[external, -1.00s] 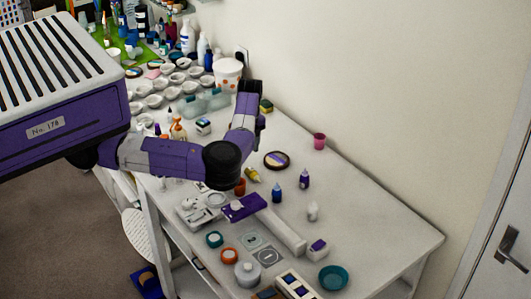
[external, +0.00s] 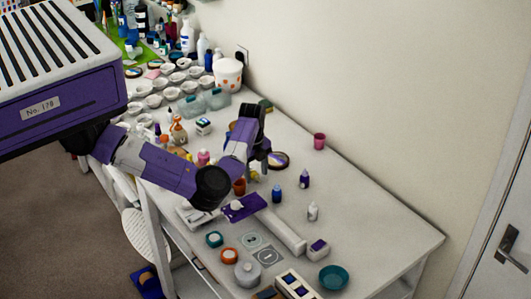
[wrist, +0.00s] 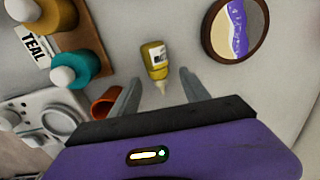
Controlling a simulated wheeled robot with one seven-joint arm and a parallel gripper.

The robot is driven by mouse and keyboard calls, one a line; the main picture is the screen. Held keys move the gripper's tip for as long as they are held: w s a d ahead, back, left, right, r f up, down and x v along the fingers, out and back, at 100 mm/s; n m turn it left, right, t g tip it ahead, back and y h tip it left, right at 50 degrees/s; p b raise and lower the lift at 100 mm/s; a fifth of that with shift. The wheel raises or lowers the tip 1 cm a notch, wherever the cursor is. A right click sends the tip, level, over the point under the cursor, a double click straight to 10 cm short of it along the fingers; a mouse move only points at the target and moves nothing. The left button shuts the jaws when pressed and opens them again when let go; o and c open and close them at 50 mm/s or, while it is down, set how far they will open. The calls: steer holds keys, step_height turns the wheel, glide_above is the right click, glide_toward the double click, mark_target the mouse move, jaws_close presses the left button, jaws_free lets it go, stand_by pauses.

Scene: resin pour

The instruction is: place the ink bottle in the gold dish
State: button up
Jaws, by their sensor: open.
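A small yellow bottle (wrist: 155,58) with a pale label and pointed nozzle lies on the table in the wrist view. My gripper (wrist: 158,78) is open, its fingers on either side of the nozzle end, with nothing held. In the external view my gripper (external: 257,170) reaches down over that spot and mostly hides the bottle. A round dish (wrist: 211,35) with a dark brown rim and a beige and purple inside lies to the right of the bottle; it also shows in the external view (external: 284,160). I cannot tell whether it is the gold dish.
An orange cup (wrist: 103,106) is just left of my left finger. A teal-collared bottle (wrist: 75,70) stands farther left. Blue (external: 276,194), purple (external: 304,180) and white (external: 313,212) bottles stand to the right. The table's right end has free room.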

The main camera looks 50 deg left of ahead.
steer(key=shift+f, duration=0.55)
jaws_close()
steer(key=shift+r, duration=0.15)
step_height(320, 180, up, 20)
steer(key=b, duration=0.3)
steer(key=n, duration=1.3)
glide_above(256, 175)
steer(key=w+a, duration=0.2)
steer(key=w, duration=0.3)
step_height(256, 175, down, 8)
steer(key=f+n, duration=0.1)
steer(key=f, duration=0.2)
steer(key=f+n, duration=0.2)
steer(key=f, duration=0.1)
steer(key=a+f+n, duration=0.1)
steer(key=f, duration=0.2)
steer(key=shift+s+f+n+g+y, duration=0.1)
steer(key=shift+f+n+g+y, duration=0.2)
steer(key=shift+n, duration=0.1)
steer(key=shift+s+a+f, duration=0.15)
steer(key=shift+a+f, duration=0.1)
steer(key=shift+a, duration=0.05)
